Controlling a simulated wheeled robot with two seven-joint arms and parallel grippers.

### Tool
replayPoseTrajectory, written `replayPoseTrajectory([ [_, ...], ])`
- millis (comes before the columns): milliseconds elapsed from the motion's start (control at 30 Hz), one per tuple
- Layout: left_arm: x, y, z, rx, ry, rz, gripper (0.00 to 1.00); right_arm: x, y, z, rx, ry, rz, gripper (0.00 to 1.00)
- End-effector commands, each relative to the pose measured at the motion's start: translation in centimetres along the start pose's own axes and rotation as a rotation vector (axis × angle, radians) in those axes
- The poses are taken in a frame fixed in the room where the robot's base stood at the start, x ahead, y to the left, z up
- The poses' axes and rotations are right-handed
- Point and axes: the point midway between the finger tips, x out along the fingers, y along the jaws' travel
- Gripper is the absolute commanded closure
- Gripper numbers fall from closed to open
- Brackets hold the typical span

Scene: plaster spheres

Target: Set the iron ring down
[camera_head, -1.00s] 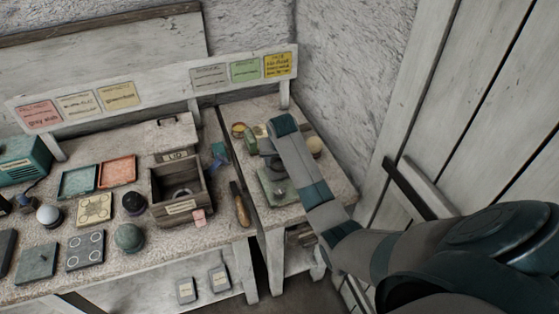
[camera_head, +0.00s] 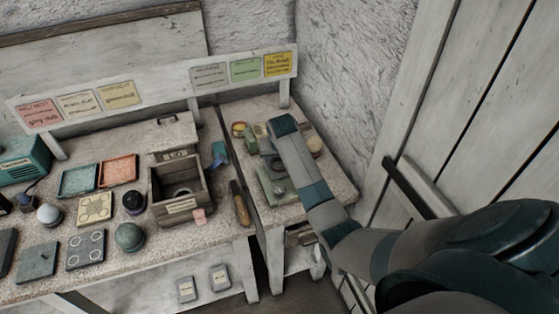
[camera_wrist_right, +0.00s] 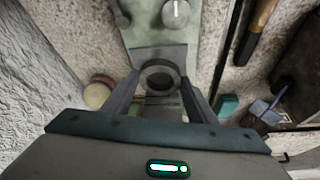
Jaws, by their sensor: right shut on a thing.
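The iron ring (camera_wrist_right: 160,63) is a dark grey ring between the two fingers of my right gripper (camera_wrist_right: 160,82) in the right wrist view. The gripper is shut on it. A small grey plate shows just behind the ring, and I cannot tell whether the ring touches it. In the head view my right gripper (camera_head: 269,152) is over the back of the small right-hand table, mostly covered by its own hand, so the ring is hard to make out there. My left gripper is not in view.
A pale green device (camera_head: 268,192) with a round knob lies in front of the gripper. A round tan-and-red item (camera_wrist_right: 98,93) is close beside the fingers. The wall is close behind.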

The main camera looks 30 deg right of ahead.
Motion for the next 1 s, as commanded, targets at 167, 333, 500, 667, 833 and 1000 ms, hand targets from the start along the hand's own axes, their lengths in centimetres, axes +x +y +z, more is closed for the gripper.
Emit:
replayPoseTrajectory([
  [167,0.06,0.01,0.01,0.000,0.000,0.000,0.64,0.27,-0.01,0.07,0.000,0.001,0.000,0.78],
  [333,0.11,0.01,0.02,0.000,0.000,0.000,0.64,0.52,-0.01,0.17,0.000,0.002,0.000,0.78],
  [500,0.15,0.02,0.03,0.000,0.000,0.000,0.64,0.77,-0.01,0.28,0.000,0.002,0.000,0.78],
  [667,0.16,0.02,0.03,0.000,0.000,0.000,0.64,0.89,-0.01,0.32,0.000,0.002,0.000,0.36],
  [833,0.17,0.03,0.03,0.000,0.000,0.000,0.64,0.90,-0.01,0.34,0.000,0.001,0.000,0.26],
  [1000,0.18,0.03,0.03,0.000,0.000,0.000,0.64,0.96,0.00,0.43,0.000,0.000,0.000,0.26],
])
